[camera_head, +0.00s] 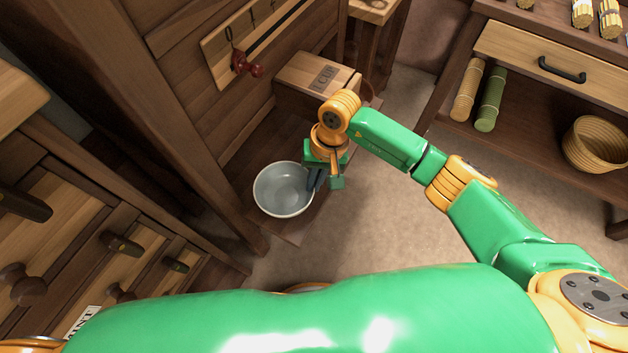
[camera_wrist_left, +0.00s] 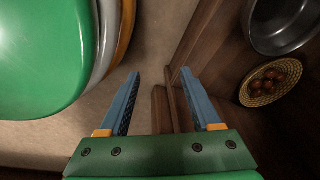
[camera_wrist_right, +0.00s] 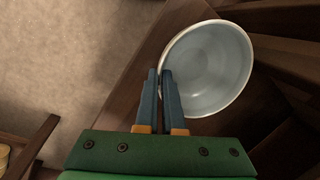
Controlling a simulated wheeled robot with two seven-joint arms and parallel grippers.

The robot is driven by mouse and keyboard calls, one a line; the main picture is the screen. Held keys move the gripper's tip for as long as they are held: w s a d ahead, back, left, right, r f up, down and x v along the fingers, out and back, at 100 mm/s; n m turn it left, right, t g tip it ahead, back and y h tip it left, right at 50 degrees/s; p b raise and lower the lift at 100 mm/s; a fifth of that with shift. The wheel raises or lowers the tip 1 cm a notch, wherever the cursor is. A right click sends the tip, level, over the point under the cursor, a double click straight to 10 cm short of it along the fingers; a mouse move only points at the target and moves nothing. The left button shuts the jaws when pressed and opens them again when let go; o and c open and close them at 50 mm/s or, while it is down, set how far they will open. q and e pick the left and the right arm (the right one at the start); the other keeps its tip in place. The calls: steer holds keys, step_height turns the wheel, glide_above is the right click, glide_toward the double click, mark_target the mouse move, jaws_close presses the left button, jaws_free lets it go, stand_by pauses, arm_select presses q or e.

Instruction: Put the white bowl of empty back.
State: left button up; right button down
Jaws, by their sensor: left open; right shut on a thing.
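The white bowl (camera_head: 283,190) is upright and looks empty, over a low wooden shelf beside the dark cabinet post. My right gripper (camera_head: 316,180) is at the bowl's right side, its fingers shut on the rim. In the right wrist view the bowl (camera_wrist_right: 208,68) lies beyond the fingertips (camera_wrist_right: 160,74), which pinch its near left rim. I cannot tell whether its base touches the shelf. My left gripper (camera_wrist_left: 162,85) is open and empty in the left wrist view; it is not seen in the head view.
A wooden box (camera_head: 312,76) stands behind the bowl on the shelf (camera_head: 290,232). A rack with a red-brown thing (camera_head: 246,66) hangs above. A grey metal bowl (camera_wrist_left: 284,22) and a woven basket of brown round things (camera_wrist_left: 270,82) show by my left gripper. Floor at right is clear.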

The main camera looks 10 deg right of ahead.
steer(key=shift+f, duration=0.1)
steer(key=c, duration=1)
jaws_free()
steer(key=shift+c, duration=0.2)
arm_select(q)
steer(key=shift+w+d, duration=0.1)
steer(key=shift+d, duration=0.05)
arm_select(e)
steer(key=shift+r, duration=0.45)
arm_select(q)
steer(key=shift+s+a+r+p, duration=0.2)
steer(key=shift+s+a+p, duration=0.3)
steer(key=shift+s+a+r+p, duration=0.2)
steer(key=shift+s+a+p, duration=0.25)
steer(key=shift+s, duration=0.05)
arm_select(e)
steer(key=v, duration=1.1)
steer(key=shift+r, duration=0.2)
steer(key=shift+d, duration=0.1)
